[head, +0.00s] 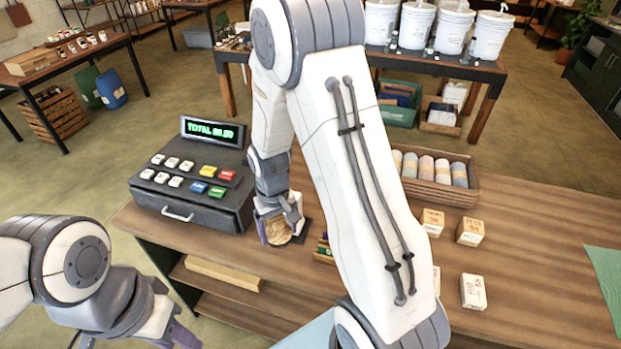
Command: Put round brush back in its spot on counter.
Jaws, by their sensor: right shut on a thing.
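The round brush (277,230) shows as a tan, rounded shape at the counter's left part, just right of the cash register. My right gripper (278,222) is shut on it, pointing down, and its fingers cover part of it. A dark patch shows on the counter beside and under the brush. I cannot tell whether the brush touches the counter (530,220). My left gripper (178,336) is low at the left, in front of the counter's shelves, and its fingertips are hard to make out.
The cash register (195,178) stands close left of my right gripper. My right arm hides the middle. White buckets (452,30) stand on a table behind.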

